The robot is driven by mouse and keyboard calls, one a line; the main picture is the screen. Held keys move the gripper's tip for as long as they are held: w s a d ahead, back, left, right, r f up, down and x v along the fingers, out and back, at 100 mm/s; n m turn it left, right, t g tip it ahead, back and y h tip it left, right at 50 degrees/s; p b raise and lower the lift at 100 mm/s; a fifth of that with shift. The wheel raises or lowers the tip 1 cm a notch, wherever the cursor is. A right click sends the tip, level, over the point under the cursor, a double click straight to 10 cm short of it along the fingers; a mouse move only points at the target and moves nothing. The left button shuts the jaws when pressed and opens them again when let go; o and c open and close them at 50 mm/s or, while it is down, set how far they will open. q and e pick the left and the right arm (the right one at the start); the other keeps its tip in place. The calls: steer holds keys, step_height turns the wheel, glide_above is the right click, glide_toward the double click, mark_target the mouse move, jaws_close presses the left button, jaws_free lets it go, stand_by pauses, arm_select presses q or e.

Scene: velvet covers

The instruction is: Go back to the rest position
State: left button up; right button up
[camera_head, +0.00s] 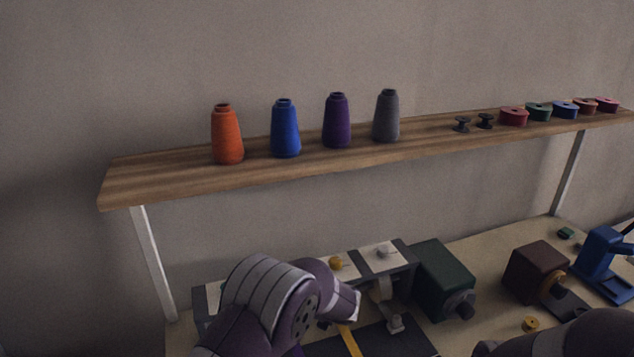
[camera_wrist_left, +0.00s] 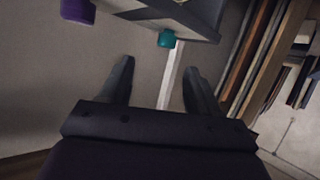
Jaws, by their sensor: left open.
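My left arm (camera_head: 275,305), purple with light grey ribbed parts, reaches in at the bottom middle of the head view, in front of a machine on the table. Its fingers cannot be made out there. In the left wrist view my left gripper (camera_wrist_left: 159,66) is open, its two dark fingers wide apart with nothing held between them. A pale post shows beyond the gap. My right gripper is not in view; a dark rounded shape, possibly my right arm, is at the bottom right of the head view.
A wooden shelf (camera_head: 165,180) carries orange (camera_head: 227,136), blue (camera_head: 285,130), purple (camera_head: 337,122) and grey (camera_head: 386,117) cones, plus bobbins and spools. Below, the table (camera_head: 490,250) holds a sewing machine (camera_head: 385,257), a dark green block (camera_head: 440,278), a brown block (camera_head: 535,270) and a blue device (camera_head: 605,262).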

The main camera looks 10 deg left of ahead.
arm_select(q)
steer(key=w+d+f+m+t+h, duration=0.3)
steer(key=d+f+m+h, duration=0.1)
steer(key=d+h, duration=0.2)
steer(key=s+d+f+m+g+h, duration=0.1)
steer(key=s+d+m+g+h, duration=0.2)
steer(key=s+d+m+h, duration=0.4)
steer(key=s+a+r+m+g, duration=0.1)
steer(key=s+a+r+g, duration=0.1)
steer(key=s+a, duration=0.4)
steer(key=s+a+r+m+g+y, duration=0.1)
steer(key=s+a, duration=0.6)
steer(key=s, duration=0.8)
step_height(320, 180, up, 2)
steer(key=shift+s+a+g, duration=0.3)
steer(key=shift+s+g, duration=0.1)
steer(key=shift+g, duration=0.5)
steer(key=shift+w, duration=0.1)
